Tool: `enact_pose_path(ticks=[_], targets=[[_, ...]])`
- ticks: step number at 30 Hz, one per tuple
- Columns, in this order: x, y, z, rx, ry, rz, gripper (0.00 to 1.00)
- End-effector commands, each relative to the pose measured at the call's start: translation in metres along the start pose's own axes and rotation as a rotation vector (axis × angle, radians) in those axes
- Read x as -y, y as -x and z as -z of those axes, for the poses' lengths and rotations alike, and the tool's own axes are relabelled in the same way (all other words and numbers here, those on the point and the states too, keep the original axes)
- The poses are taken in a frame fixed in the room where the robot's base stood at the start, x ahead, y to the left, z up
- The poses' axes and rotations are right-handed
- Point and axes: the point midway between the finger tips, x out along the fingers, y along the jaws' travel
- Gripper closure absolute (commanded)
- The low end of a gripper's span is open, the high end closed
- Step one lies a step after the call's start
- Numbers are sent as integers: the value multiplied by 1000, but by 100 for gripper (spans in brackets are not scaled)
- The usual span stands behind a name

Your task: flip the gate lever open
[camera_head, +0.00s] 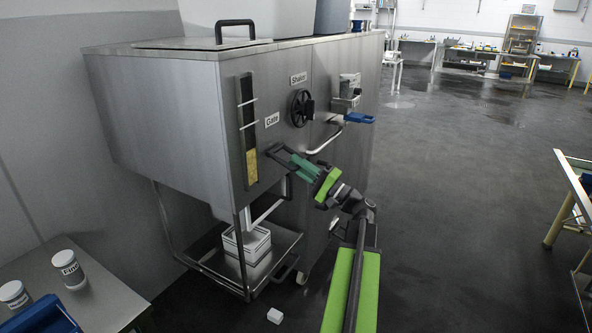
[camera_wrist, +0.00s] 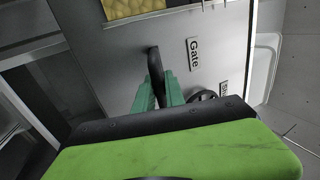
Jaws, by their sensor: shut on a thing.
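The gate lever (camera_head: 277,152) is a dark handle on the front of the steel press, below the "Gate" label (camera_head: 272,119). In the wrist view the dark lever (camera_wrist: 154,66) stands out from the panel and runs down between the green fingers. My gripper (camera_head: 300,165) is at the lever, with its green fingers shut on it. In the wrist view my gripper (camera_wrist: 163,88) touches the lever, and its black and green body hides the lower part of the picture. The "Gate" label also shows in the wrist view (camera_wrist: 194,53), right of the lever.
A black "Shaker" wheel (camera_head: 300,107) and a blue-handled lever (camera_head: 360,118) are on the panel to the right. A white box (camera_head: 247,243) stands on a low tray below. A small white block (camera_head: 274,316) lies on the floor.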

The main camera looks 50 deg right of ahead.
Motion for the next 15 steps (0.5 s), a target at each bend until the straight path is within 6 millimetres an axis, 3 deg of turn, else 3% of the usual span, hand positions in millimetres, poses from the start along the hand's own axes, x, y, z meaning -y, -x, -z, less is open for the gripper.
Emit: enact_pose_path(ticks=[15], targets=[[-6, 13, 10, -20, 8, -3, 100]])
